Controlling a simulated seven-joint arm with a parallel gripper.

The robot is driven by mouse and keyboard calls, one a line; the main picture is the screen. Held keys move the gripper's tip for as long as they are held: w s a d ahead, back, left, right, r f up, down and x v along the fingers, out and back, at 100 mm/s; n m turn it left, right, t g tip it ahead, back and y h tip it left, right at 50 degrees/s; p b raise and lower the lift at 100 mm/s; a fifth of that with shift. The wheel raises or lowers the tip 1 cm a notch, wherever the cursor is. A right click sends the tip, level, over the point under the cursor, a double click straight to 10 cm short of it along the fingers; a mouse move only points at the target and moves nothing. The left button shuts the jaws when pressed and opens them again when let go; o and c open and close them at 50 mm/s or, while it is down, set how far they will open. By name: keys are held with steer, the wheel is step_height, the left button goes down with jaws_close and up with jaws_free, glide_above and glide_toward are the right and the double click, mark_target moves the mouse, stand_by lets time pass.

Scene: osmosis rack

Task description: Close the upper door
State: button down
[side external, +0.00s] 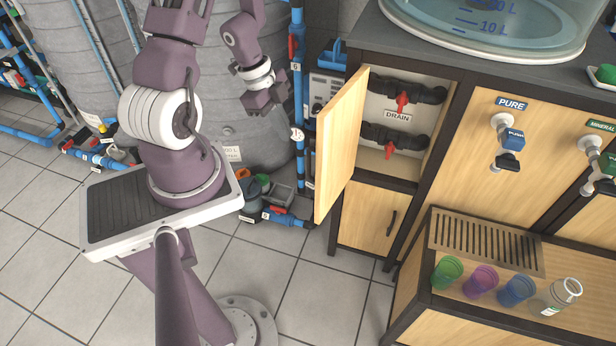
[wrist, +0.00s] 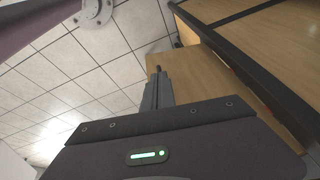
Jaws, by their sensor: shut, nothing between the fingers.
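The upper door (side external: 340,145) is a light wooden panel hinged on the cabinet, and it stands wide open in the side external view. The open compartment behind it shows dark pipes with red valves and a DRAIN label (side external: 397,116). My gripper (side external: 268,104) is left of the door, apart from it in that picture, with its fingers shut and empty. In the wrist view, the shut fingers (wrist: 157,74) point toward a wooden panel (wrist: 184,74), probably the door. I cannot tell the exact gap between them.
A lower door (side external: 368,219) with a dark handle is shut below. A large grey tank (side external: 225,140) and blue pipes (side external: 299,90) stand behind my gripper. A slatted shelf (side external: 485,242) with coloured cups stands at the right. The tiled floor (side external: 300,295) is clear in front.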

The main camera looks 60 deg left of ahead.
steer(key=w+d+f+h, duration=0.1)
steer(key=w+d+f, duration=0.1)
steer(key=d+f, duration=0.6)
steer(key=shift+w+f+g, duration=0.2)
steer(key=shift+f+g, duration=0.1)
steer(key=shift+f, duration=1.05)
